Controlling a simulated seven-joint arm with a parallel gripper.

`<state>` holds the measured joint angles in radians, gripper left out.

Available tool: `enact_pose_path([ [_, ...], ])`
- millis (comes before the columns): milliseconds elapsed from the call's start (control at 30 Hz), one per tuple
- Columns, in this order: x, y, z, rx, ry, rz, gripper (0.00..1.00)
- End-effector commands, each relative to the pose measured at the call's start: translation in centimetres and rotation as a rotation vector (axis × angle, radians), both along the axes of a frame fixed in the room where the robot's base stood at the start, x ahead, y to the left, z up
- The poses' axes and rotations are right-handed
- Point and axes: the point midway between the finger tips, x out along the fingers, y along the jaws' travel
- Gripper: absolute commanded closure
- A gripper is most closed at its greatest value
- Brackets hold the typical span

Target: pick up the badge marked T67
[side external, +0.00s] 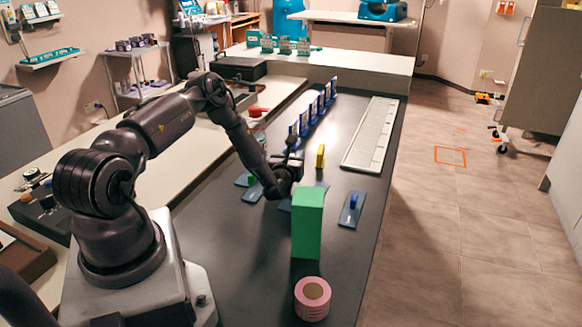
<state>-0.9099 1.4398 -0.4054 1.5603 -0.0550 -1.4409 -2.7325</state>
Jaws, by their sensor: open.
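I cannot read T67 on anything in this side view. A row of blue upright badge-like pieces (313,112) with pale faces stands on the dark table top, running away from the camera. A separate yellow upright piece (320,156) stands nearer, right of my gripper. My gripper (294,158) is open, low over the table by the near end of the blue row. Its fingers are small and dark here. I see nothing held, and cannot tell whether it touches anything.
A tall green block (307,222) stands close in front of my gripper, with a pink tape roll (312,297) nearer. A flat plate with a blue peg (351,209) lies right; another with a green peg (249,181) lies left. A pale slotted tray (371,135) lines the right edge.

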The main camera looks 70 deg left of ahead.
Motion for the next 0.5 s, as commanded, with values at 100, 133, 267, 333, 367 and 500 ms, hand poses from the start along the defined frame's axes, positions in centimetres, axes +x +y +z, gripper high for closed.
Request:
enact_pose_path([
  [100, -0.02, -0.02, -0.03, -0.001, 0.001, 0.000, 0.55],
  [133, -0.02, -0.02, -0.03, -0.001, 0.001, 0.000, 0.55],
  [267, -0.03, -0.03, -0.02, 0.000, 0.000, 0.000, 0.83],
  [333, -0.03, -0.03, -0.01, 0.000, 0.000, 0.000, 0.99],
  [367, -0.03, -0.03, -0.01, 0.000, 0.000, 0.000, 1.00],
  [500, -0.03, -0.03, 0.00, 0.000, 0.000, 0.000, 1.00],
])
